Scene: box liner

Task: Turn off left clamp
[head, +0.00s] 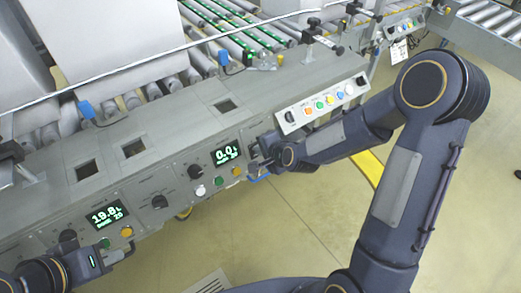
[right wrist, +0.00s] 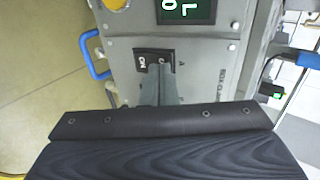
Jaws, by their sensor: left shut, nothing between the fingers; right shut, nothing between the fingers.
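My right gripper (head: 256,168) is shut at the panel, just right of the right display. In the right wrist view its shut fingers (right wrist: 158,93) reach a black switch (right wrist: 142,56) marked ON. They partly cover the switch; I cannot tell whether they press it. My left gripper (head: 125,252) is shut and empty, low at the left in front of the panel near the left display. A left clamp switch is not clearly visible.
Black knobs (head: 195,171) and coloured buttons sit beside the displays. A button box (head: 320,105) stands above my right forearm. A blue handle (right wrist: 92,55) is beside the switch plate. Rollers and white boxes lie behind the panel. The floor (head: 260,240) in front is clear.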

